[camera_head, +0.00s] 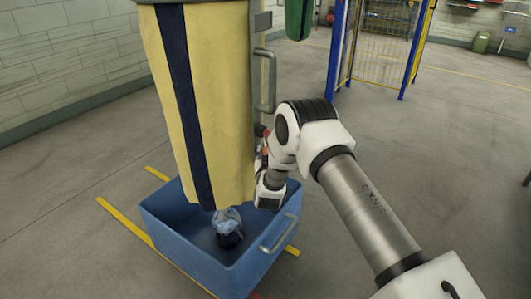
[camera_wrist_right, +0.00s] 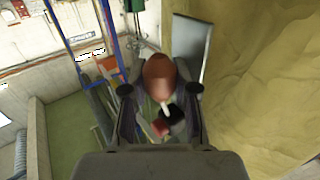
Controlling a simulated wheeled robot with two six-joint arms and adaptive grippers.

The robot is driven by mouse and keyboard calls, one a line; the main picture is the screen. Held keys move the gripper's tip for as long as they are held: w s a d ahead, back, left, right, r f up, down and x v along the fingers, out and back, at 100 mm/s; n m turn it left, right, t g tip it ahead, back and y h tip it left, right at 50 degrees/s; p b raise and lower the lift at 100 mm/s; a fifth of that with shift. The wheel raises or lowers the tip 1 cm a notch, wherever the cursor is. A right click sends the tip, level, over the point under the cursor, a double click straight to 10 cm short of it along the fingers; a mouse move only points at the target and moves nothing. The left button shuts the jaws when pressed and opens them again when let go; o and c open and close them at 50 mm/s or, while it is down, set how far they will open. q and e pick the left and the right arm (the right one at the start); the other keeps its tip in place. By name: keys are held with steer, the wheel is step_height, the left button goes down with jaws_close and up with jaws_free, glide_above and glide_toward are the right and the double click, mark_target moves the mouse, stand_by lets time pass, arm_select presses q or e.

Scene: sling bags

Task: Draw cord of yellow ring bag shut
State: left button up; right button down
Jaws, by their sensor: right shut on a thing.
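The yellow bag (camera_head: 222,100) with a dark blue stripe (camera_head: 187,110) hangs upright over a blue bin. Its top is cut off by the frame. Its yellow side fills the right of the right wrist view (camera_wrist_right: 265,80). My right gripper (camera_wrist_right: 160,92) is beside the bag's right side and is shut on a brown-red pear-shaped knob (camera_wrist_right: 158,72). A short white piece (camera_wrist_right: 165,110) shows below the knob. In the head view the fingers are small and partly hidden by my wrist. The cord's run and any yellow ring cannot be made out. My left gripper is out of view.
The blue bin (camera_head: 185,240) stands under the bag, with crumpled pale and dark stuff (camera_head: 229,228) inside it. A grey plate (camera_head: 262,20) and a grey bar handle (camera_head: 268,80) stand beside the bag. A green bag (camera_head: 298,18) hangs behind.

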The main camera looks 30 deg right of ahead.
step_height(320, 180, down, 10)
steer(key=b, duration=0.6)
steer(key=shift+f, duration=0.25)
steer(key=shift+s, duration=0.1)
steer(key=c, duration=1.2)
jaws_free()
steer(key=shift+f, duration=0.1)
steer(key=o, duration=0.3)
steer(key=shift+o, duration=0.2)
